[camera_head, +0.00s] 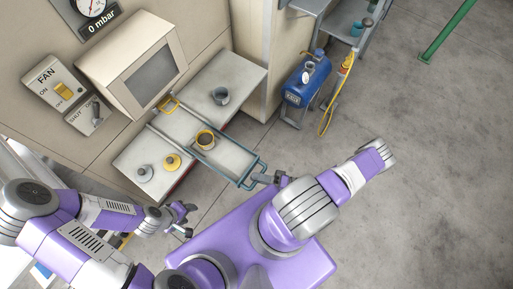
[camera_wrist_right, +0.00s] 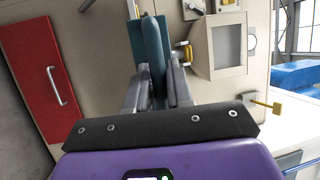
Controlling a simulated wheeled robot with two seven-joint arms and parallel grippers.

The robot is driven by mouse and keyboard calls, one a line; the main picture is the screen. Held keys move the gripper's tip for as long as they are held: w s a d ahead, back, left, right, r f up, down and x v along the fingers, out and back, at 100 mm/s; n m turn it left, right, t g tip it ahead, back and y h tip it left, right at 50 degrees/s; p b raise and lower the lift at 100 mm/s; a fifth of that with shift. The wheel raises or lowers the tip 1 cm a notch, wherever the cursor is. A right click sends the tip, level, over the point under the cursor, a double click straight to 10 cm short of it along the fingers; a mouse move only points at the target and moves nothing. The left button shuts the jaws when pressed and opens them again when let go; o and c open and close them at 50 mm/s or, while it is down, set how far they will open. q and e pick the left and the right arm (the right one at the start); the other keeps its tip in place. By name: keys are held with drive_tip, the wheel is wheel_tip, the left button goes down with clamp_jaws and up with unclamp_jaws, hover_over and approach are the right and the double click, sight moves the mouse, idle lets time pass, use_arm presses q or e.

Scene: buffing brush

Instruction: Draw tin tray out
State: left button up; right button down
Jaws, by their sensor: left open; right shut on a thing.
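The tin tray (camera_head: 228,158) is a long grey tray with a teal handle (camera_head: 249,172) at its near end. It lies across the bench, and its near end sticks out past the bench's front edge. A tan tin with dark contents (camera_head: 205,139) sits in it. My right gripper (camera_head: 268,179) is shut on the teal handle. In the right wrist view, the teal bar (camera_wrist_right: 151,55) lies between the fingers (camera_wrist_right: 152,85). My left gripper (camera_head: 180,217) is open and empty, left of the tray and in front of the bench.
A grey mug (camera_head: 220,96) stands on the bench on the far side of the tray. Yellow (camera_head: 172,162) and grey (camera_head: 144,173) lidded items stand on the near-left side. A yellow handle (camera_head: 168,104) is at the tray's wall end.

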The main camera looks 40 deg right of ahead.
drive_tip(key=c, duration=1.1)
unclamp_jaws()
drive_tip(key=shift+d, duration=0.1)
drive_tip(key=v, duration=0.7)
drive_tip(key=shift+s, duration=0.25)
drive_tip(key=shift+d, duration=0.15)
